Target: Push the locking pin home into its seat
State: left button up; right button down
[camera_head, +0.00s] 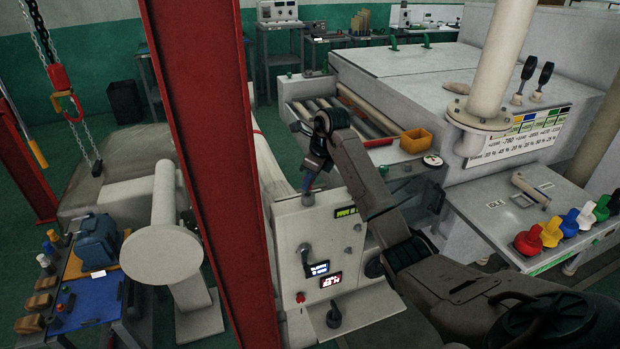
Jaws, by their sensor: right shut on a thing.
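My right arm comes in from the lower right and reaches over the pale control cabinet in the middle. My right gripper (312,178) points down at the cabinet's top left edge. It is shut on a small dark bluish piece (308,198), which looks like the locking pin and stands about upright at the cabinet top. The jaws hide most of it. I cannot make out the seat or how deep the pin sits. My left gripper is not in view.
The control cabinet (290,232) has lit displays and knobs. A red post (222,150) stands close to its left. A panel with coloured knobs (528,242) is at right. A chain hoist (64,95) hangs at left.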

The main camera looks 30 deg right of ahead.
jog(key=shift+f+b, duration=0.7)
jog(key=shift+f, duration=0.4)
jog(key=c, duration=1.1)
grip_release()
jog(key=shift+r, duration=0.1)
jog(key=shift+s+d+r+b, duration=0.1)
jog(key=shift+r+b, duration=0.2)
jog(key=shift+p+v, duration=1.5)
jog(key=shift+v, duration=3.55)
jog(key=shift+f, duration=0.1)
